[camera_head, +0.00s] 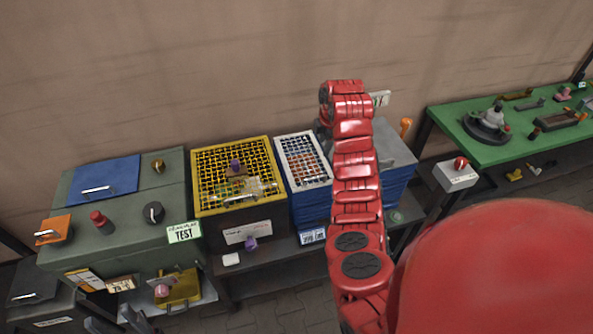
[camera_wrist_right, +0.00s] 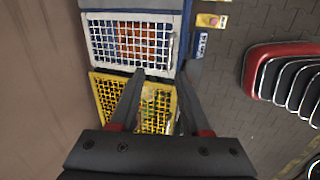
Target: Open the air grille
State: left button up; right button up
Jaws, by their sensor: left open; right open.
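Two grilles stand side by side, and I cannot tell which is the air grille. One has a white frame and mesh (camera_head: 304,160) with a bar handle on a blue box; it also shows in the right wrist view (camera_wrist_right: 130,42). Dark fingers at the lower left edge appear to be my left gripper (camera_head: 137,317), open.
A green-grey test cabinet (camera_head: 120,225) with knobs and a blue lid stands at left. A green workbench (camera_head: 450,115) with parts stands at right. A grey box with a red knob (camera_head: 456,174) is before it. The brown wall is behind everything.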

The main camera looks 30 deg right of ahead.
jog(key=s+r, duration=0.1)
jog(key=b, duration=1)
send_near(317, 176)
jog(key=shift+n+g+y, duration=0.3)
jog(key=shift+g, duration=0.1)
jog(key=f+p, duration=0.1)
jog(key=f, duration=0.1)
jog(key=w+f+p, duration=0.1)
jog(key=f, duration=0.1)
jog(key=w+f+p, duration=0.1)
jog(key=f+p, duration=0.1)
jog(key=shift+d, duration=0.35)
jog(key=shift+w+f, duration=0.2)
jog(key=shift+f, duration=0.6)
grip_shut()
